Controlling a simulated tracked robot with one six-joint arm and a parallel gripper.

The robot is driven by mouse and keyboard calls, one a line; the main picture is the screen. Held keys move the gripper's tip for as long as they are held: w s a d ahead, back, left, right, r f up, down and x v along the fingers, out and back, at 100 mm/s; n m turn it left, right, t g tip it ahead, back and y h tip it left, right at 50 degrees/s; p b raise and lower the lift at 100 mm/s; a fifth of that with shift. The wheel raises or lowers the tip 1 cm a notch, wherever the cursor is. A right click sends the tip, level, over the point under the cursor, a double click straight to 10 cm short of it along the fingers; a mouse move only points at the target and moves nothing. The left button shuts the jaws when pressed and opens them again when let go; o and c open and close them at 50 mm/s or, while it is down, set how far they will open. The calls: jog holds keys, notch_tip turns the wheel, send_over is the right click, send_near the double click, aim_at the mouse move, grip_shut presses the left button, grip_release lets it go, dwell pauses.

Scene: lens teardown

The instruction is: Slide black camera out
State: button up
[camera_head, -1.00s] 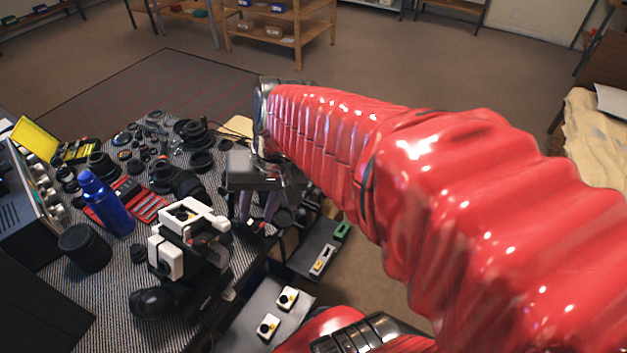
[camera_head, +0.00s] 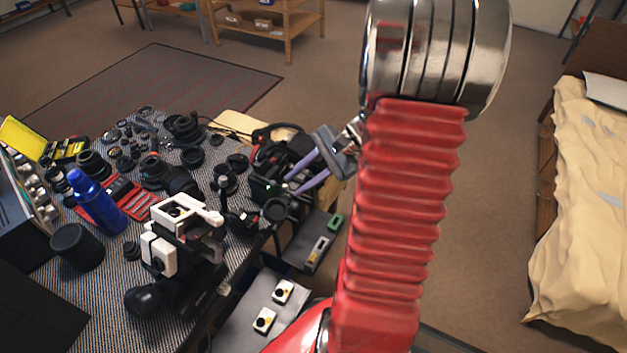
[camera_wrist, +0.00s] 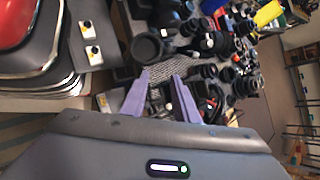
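My gripper (camera_head: 289,184) is at the right edge of the cluttered table, its purple fingers pointing left towards a dark cluster of gear. In the wrist view my gripper (camera_wrist: 161,75) is open, with a clear gap between the fingertips and nothing visibly held. A black camera-like body (camera_head: 270,187) lies close to the fingertips in the head view; I cannot tell whether they touch. Black gear with red trim (camera_head: 280,150) lies just behind it. Which black item is the task's camera is not certain, as the dark pieces overlap.
A white-and-black device (camera_head: 178,232), a blue bottle (camera_head: 97,205) and a black cylinder (camera_head: 77,246) crowd the table. Many lenses fill its far part. A lower grey surface with small white boxes (camera_head: 264,320) is at the front. Open floor lies right, before a bed (camera_head: 580,220).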

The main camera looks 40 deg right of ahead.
jog(key=s+d+f+m+t, duration=0.2)
jog(key=d+f+m, duration=0.3)
jog(key=d, duration=0.3)
jog(key=s+d+f+m+t+h, duration=0.1)
jog(key=s+d+f+m+t, duration=0.2)
jog(key=d, duration=0.6)
notch_tip(320, 180, down, 4)
jog(key=m+t, duration=0.2)
jog(key=shift+s+d+r+m+h, duration=0.2)
jog(key=shift+d+m+h, duration=0.05)
jog(key=shift+m+h, duration=0.05)
jog(key=shift+w, duration=0.1)
jog(key=x, duration=1.3)
jog(key=shift+w+a+f, duration=0.15)
jog(key=shift+w+a, duration=0.05)
jog(key=shift+w, duration=0.05)
grip_shut()
